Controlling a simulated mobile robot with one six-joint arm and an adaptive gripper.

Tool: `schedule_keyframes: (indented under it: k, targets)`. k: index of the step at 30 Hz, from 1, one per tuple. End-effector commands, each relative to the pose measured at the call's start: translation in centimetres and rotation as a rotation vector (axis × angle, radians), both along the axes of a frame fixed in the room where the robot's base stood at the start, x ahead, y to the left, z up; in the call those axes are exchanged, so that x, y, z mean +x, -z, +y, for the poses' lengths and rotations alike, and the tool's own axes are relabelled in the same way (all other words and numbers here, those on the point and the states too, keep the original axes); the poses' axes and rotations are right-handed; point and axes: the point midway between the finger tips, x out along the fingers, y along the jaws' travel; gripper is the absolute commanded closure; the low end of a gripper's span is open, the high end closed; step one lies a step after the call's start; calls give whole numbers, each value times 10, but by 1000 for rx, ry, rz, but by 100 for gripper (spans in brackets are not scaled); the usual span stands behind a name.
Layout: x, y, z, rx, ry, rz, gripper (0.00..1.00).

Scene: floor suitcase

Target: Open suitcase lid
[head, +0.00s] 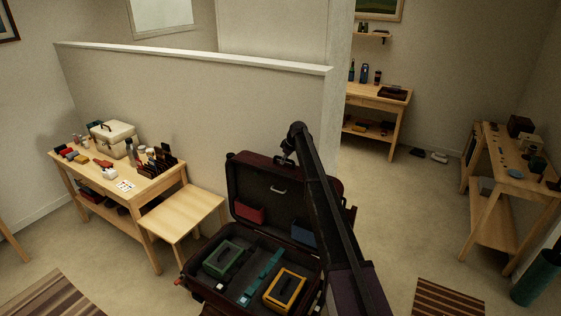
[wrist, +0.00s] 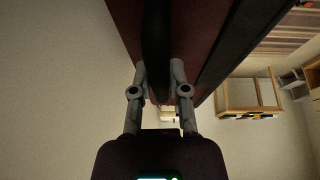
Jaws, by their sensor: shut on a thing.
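The dark red suitcase (head: 196,289) lies on the floor in the lower middle of the head view. Its lid (head: 258,170) is raised and stands up at the back, showing a dark lining. My gripper (head: 287,158) is at the lid's top edge in the head view. In the wrist view my gripper (wrist: 160,72) has its two fingers on either side of a dark bar-like part, seemingly the handle (wrist: 157,35), beside the dark red lid (wrist: 198,30). The fingers' contact is partly hidden. My arm covers part of the lid's right side.
Inside the suitcase are a green case (head: 222,259), a yellow-framed case (head: 285,291) and a teal strip (head: 262,273). A low wooden table (head: 182,213) stands close at left, beside a cluttered table (head: 150,187). A half wall (head: 200,110) rises behind. Floor at right is mostly clear.

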Motion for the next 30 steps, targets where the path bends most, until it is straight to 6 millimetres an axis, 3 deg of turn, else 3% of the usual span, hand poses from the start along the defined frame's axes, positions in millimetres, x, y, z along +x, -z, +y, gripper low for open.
schedule_keyframes:
  k: [4, 5, 8, 21, 30]
  targets:
    - [-2, 0, 2, -4, -3, 3, 100]
    - [-2, 0, 2, -4, -4, 3, 73]
    - [-2, 0, 5, -3, -6, 3, 43]
    - [-2, -1, 7, -3, -9, 2, 43]
    - [-2, -13, 2, -2, -8, 1, 43]
